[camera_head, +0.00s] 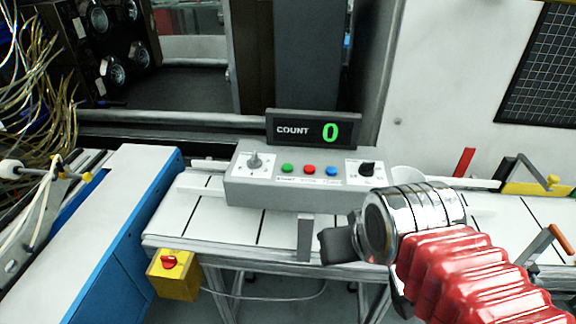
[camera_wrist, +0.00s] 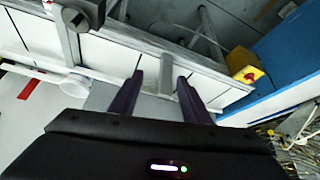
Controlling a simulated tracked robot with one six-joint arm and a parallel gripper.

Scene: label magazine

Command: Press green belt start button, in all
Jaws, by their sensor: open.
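The green button (camera_head: 287,168) is on the sloped top of a grey control box (camera_head: 262,192) on the belt in the head view. It is the leftmost of three coloured buttons, beside a red one (camera_head: 309,169) and a blue one (camera_head: 331,171). My gripper (camera_head: 340,246) is in front of and to the right of the box, apart from the green button. In the wrist view my gripper (camera_wrist: 160,84) shows two dark fingers spread open, with nothing held between them. The buttons cannot be made out there.
A count display (camera_head: 313,130) behind the box reads 0. The box also carries a lever (camera_head: 254,160) and a black knob (camera_head: 367,169). The white belt (camera_head: 185,212) runs underneath. A yellow box with a red switch (camera_head: 172,275) hangs at front left, near a blue-sided unit (camera_head: 112,255).

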